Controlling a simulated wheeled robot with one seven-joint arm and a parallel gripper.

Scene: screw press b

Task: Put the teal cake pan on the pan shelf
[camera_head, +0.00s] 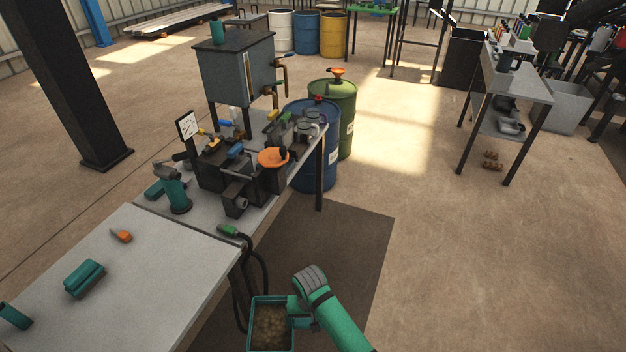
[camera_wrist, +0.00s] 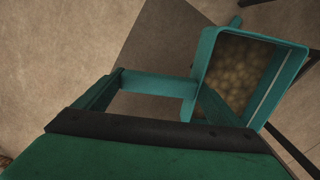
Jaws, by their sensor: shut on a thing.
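The teal cake pan (camera_head: 271,298) is a small box-shaped pan with brownish, lumpy contents. It is at the bottom of the head view, held in the air beside the near table. It also shows at the upper right of the wrist view (camera_wrist: 280,90). My gripper (camera_head: 293,309) is shut on the pan's right side in the head view. Its teal fingers and dark palm bar fill the lower part of the wrist view, with the fingertips (camera_wrist: 192,88) at the pan's near wall. I cannot tell for sure which surface is the pan shelf.
The near grey table (camera_head: 150,265) holds a teal block (camera_head: 85,278) and an orange-handled item (camera_head: 121,235). A cluttered workbench (camera_head: 255,208) stands behind it, with blue (camera_head: 312,150) and green (camera_head: 335,105) drums. A grey table (camera_head: 520,85) with a lower shelf stands far right. Floor between is clear.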

